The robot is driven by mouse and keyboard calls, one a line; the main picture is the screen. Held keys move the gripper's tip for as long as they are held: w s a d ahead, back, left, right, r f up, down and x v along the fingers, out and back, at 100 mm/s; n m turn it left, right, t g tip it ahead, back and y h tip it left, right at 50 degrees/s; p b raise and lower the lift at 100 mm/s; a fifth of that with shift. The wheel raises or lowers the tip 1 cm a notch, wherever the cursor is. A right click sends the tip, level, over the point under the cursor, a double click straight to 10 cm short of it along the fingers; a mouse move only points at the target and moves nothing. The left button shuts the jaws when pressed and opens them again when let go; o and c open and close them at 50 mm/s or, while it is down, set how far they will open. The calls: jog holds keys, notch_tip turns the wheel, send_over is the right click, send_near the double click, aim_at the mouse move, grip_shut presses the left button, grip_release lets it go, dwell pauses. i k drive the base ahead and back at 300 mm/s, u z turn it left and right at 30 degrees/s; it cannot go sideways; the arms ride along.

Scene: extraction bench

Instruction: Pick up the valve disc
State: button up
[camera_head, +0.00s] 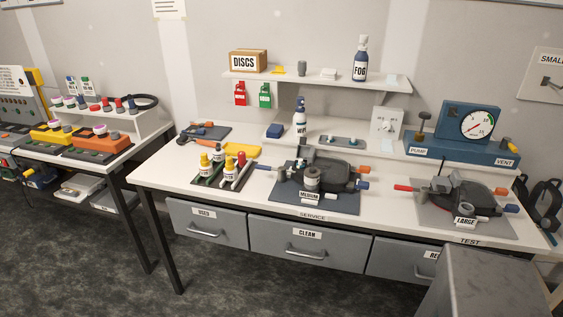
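I cannot make out a valve disc for certain. A brown box labelled DISCS (247,61) stands at the left end of the wall shelf; its contents are hidden. A dark device labelled MEDIUM (335,172) sits on a dark mat in the middle of the bench, with a grey cylindrical part (312,178) at its front. A second dark device labelled LARGE (464,198) sits on a mat at the right. Any disc inside these devices is too small or hidden to tell. My gripper is not in view.
The white bench (160,177) carries a tray of small bottles (208,181), a yellow tray (242,151) and a blue gauge unit (463,150). Grey drawers labelled USED (206,224) and CLEAN (308,250) are shut. Dark floor (100,265) lies open at front left.

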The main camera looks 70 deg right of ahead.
aim_at(300, 164)
jog(key=u, duration=0.25)
jog(key=i, duration=1.35)
jog(key=u, duration=0.05)
